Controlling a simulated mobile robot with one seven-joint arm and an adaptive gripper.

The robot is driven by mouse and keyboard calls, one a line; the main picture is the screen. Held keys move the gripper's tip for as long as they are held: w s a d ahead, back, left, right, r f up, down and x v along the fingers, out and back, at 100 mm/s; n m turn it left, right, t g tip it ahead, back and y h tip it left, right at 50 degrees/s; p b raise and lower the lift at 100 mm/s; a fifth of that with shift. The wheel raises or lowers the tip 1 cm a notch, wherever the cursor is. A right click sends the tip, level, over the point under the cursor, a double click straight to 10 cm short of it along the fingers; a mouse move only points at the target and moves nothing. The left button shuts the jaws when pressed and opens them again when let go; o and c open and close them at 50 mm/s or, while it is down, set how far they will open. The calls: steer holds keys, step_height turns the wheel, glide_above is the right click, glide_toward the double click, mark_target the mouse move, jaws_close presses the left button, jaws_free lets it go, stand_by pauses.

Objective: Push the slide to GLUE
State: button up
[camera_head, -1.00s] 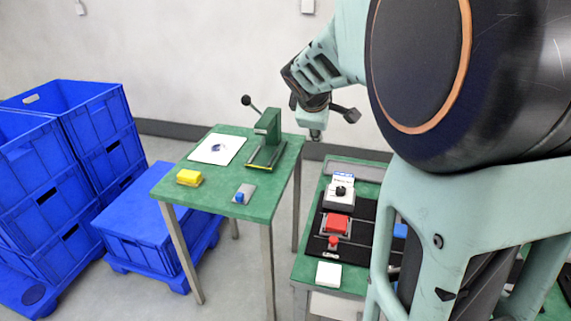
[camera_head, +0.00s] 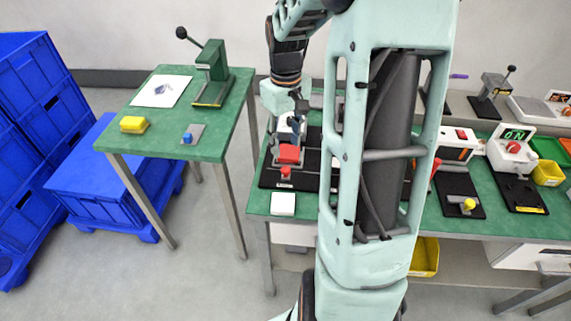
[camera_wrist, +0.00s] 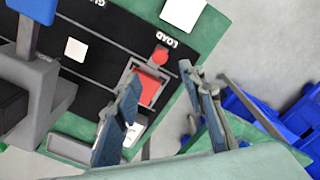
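The slide is a red block (camera_head: 289,154) on a grey carriage with a red round knob (camera_head: 286,172) at its near end. It sits at the left end of a black board (camera_head: 268,178) with rails. In the wrist view the red block (camera_wrist: 149,88) is by the upside-down word LOAD (camera_wrist: 167,40); a second label, cut off at the top edge, is partly readable. My gripper (camera_head: 298,115) is above and just behind the slide. In the wrist view my gripper (camera_wrist: 160,76) is open and empty, its fingers spread around the view of the block. Contact cannot be told.
A white pad (camera_head: 283,204) lies in front of the board. A blue-handled lever (camera_wrist: 35,10) rises in the wrist view. A separate green table (camera_head: 215,137) with a press (camera_head: 213,75) stands left. Several stations stand right. My arm hides the board's right part.

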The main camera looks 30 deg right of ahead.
mark_target(286, 169)
step_height(286, 169, down, 9)
steer(key=shift+f+b, duration=0.1)
steer(key=shift+b, duration=0.2)
steer(key=shift+c, duration=0.4)
jaws_close()
